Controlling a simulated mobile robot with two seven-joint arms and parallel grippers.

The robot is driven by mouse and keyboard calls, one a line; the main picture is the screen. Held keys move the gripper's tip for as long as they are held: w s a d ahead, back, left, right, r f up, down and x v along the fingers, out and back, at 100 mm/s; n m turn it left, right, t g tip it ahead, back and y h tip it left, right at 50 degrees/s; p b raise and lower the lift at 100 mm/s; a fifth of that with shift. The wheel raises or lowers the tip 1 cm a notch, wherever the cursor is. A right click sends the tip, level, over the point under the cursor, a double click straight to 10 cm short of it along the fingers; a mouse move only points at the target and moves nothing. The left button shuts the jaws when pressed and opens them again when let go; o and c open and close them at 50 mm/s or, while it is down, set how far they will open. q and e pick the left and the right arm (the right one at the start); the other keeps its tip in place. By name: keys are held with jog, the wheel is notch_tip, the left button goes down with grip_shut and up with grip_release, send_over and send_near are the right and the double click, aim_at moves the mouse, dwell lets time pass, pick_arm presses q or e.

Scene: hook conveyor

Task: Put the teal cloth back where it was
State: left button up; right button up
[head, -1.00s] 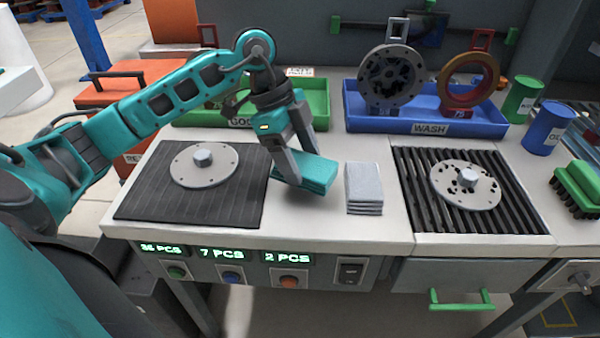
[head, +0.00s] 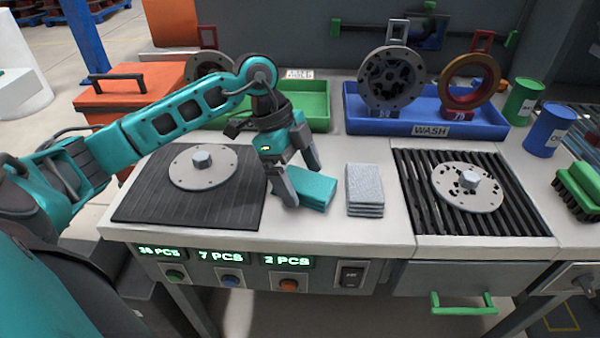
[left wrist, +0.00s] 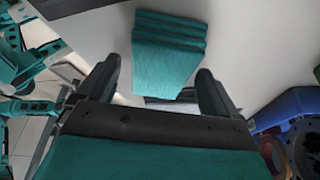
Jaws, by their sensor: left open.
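The teal cloth (head: 309,188) is a folded stack lying on the white bench top, between the black mat and a folded grey cloth (head: 364,188). My left gripper (head: 302,189) is open just above and behind the teal cloth, its fingers apart and in front of part of it. In the left wrist view the teal cloth (left wrist: 170,50) lies beyond the two spread fingertips, with nothing gripped between them. My right gripper is not in view.
The black mat (head: 135,205) with a grey flange (head: 203,170) is at left. A green tray (head: 318,115) and blue WASH tray (head: 400,125) stand behind. A ribbed black rack (head: 420,205) holds another flange at right. Bare bench lies in front of the cloths.

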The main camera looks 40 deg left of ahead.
pick_arm(q)
jog(key=p+v, duration=0.2)
jog(key=v, duration=1)
jog(key=shift+r, duration=0.2)
